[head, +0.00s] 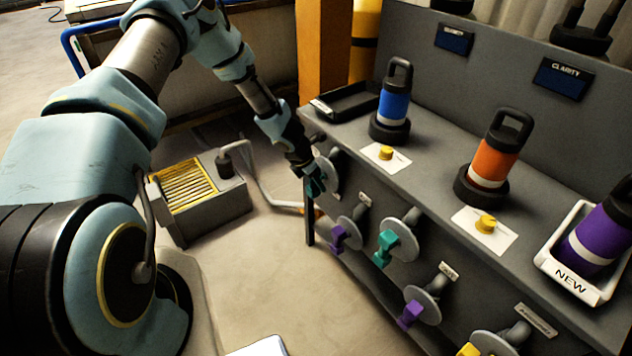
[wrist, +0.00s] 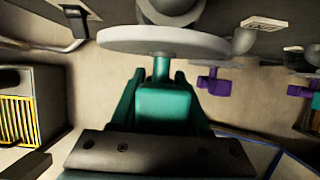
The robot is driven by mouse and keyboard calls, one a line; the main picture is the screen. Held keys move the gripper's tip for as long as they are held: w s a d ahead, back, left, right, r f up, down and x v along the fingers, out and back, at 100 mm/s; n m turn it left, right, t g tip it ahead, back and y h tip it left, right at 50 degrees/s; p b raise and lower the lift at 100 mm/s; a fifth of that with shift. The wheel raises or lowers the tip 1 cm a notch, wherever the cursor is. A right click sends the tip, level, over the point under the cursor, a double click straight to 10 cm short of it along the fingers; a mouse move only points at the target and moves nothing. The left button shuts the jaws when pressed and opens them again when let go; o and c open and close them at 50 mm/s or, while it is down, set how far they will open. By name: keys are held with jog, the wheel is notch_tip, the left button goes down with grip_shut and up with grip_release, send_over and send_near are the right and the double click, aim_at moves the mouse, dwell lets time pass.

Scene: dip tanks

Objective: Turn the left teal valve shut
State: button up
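The left teal valve's handle (wrist: 163,106) is in the middle of the wrist view, on a stem below its round grey disc (wrist: 165,41). My gripper (wrist: 160,82) has teal fingers, one on each side of this handle, with no clear gap. It looks shut on the handle. In the head view my gripper (head: 316,187) is at the left end of the bench front, largely covering the handle. The disc (head: 330,172) shows partly behind it. A second teal valve (head: 385,248) is further right.
Purple valves (head: 338,238) (head: 411,315) and a yellow one (head: 468,350) are on the same bench front (head: 470,270). A grey box with a yellow grille (head: 186,187) stands on the floor at left, with a pipe (head: 262,180) beside it. Bottles stand on top.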

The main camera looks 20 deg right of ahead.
grip_shut()
